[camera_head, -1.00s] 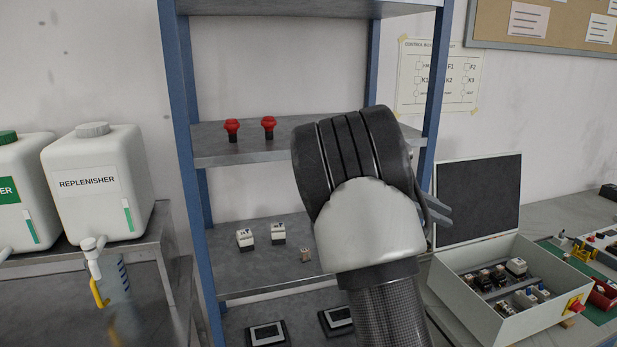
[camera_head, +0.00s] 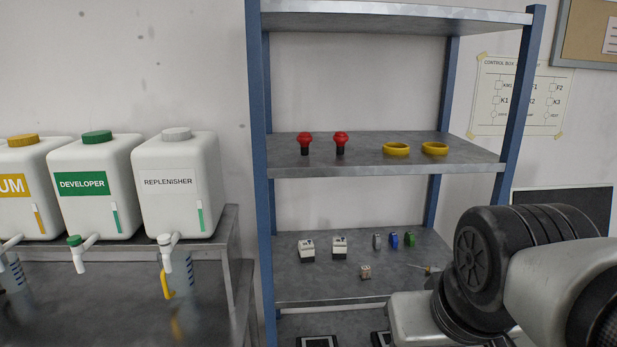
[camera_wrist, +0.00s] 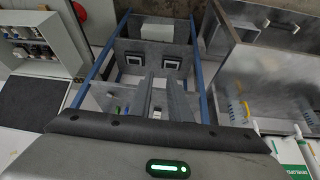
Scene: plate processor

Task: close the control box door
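The control box (camera_wrist: 40,45) is a pale box with several small parts inside, at the upper left of the wrist view. Its door (camera_wrist: 30,103) stands open, showing a dark inner panel. In the head view only part of the dark door panel (camera_head: 565,208) shows at the right; my arm hides the rest of the box. My gripper (camera_wrist: 160,82) shows in the wrist view with a gap between its fingers and nothing held. It is in front of the shelf, apart from the box and door. Its fingers are hidden in the head view.
A blue-posted metal shelf (camera_head: 385,167) holds red knobs (camera_head: 305,142), yellow rings (camera_head: 397,148) and small parts. Left of it, a metal stand (camera_head: 215,240) carries white chemical tanks (camera_head: 177,190). A red part (camera_wrist: 78,10) is by the box.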

